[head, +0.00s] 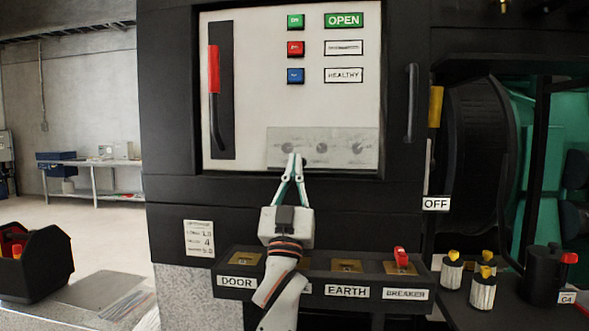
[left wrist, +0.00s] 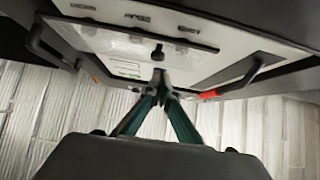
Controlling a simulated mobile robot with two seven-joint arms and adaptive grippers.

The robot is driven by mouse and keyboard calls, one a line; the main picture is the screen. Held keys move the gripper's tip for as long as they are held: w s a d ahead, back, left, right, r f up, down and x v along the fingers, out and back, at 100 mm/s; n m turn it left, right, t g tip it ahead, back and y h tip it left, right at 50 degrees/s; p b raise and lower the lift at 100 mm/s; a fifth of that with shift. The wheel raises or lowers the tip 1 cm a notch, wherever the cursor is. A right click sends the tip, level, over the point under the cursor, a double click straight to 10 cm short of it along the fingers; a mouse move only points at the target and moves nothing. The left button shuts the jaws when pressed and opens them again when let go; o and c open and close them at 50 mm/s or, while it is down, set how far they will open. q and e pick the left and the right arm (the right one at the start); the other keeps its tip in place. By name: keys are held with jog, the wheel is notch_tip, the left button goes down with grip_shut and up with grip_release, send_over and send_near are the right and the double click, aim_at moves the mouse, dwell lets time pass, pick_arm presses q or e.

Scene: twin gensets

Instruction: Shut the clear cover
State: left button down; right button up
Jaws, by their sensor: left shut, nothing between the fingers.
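The clear cover (head: 340,136) is a see-through plate low on the white panel, with several dark round knobs showing through or beside it in the head view. The left wrist view shows a pale plate (left wrist: 110,39) there and a dark knob near its edge. I cannot tell how far the cover stands off the panel. My left gripper (head: 294,160) is shut and empty, its tips pointing up in front of the cover's lower left part. In the left wrist view its tips (left wrist: 159,78) are close to the knob; contact is unclear. My right gripper is out of view.
The white panel (head: 250,90) carries a red-handled lever (head: 214,75), coloured buttons and an OPEN label (head: 344,20). A black vertical handle (head: 411,103) stands at right. A ledge with DOOR, EARTH and BREAKER labels (head: 405,294) juts out below, under my left arm.

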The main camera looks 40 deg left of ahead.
pick_arm(q)
notch_tip(320, 180, up, 10)
dwell(0.4)
jog(key=shift+f, duration=0.15)
